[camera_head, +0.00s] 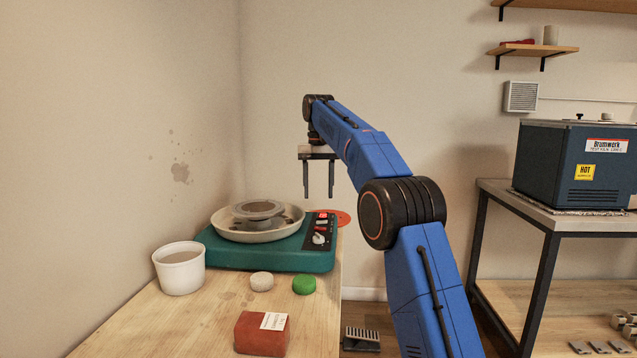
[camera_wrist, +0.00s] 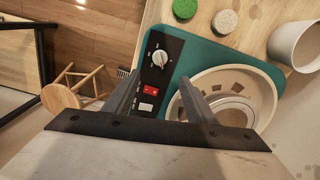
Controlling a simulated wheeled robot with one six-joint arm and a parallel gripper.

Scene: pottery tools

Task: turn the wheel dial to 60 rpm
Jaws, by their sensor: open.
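The teal pottery wheel (camera_head: 290,259) stands on the wooden bench in the head view, with a cream splash pan and a grey wheel head on it. Its black control panel faces right and carries a pale round dial (camera_head: 319,238) and a red switch. In the wrist view the dial (camera_wrist: 160,58) shows clearly, with a red switch (camera_wrist: 150,91) and a white rocker beside it. The dial's printed numbers are too small to read. My gripper (camera_head: 319,193) is open and empty, pointing down above the wheel. In the wrist view its fingers (camera_wrist: 157,90) straddle the panel, clear of the dial.
On the bench are a white bucket (camera_head: 180,272), a pale round sponge (camera_head: 262,281), a green round piece (camera_head: 304,285) and a red clay block (camera_head: 262,334). A wooden stool (camera_wrist: 62,98) stands on the floor. A blue kiln (camera_head: 572,165) sits on a table at right.

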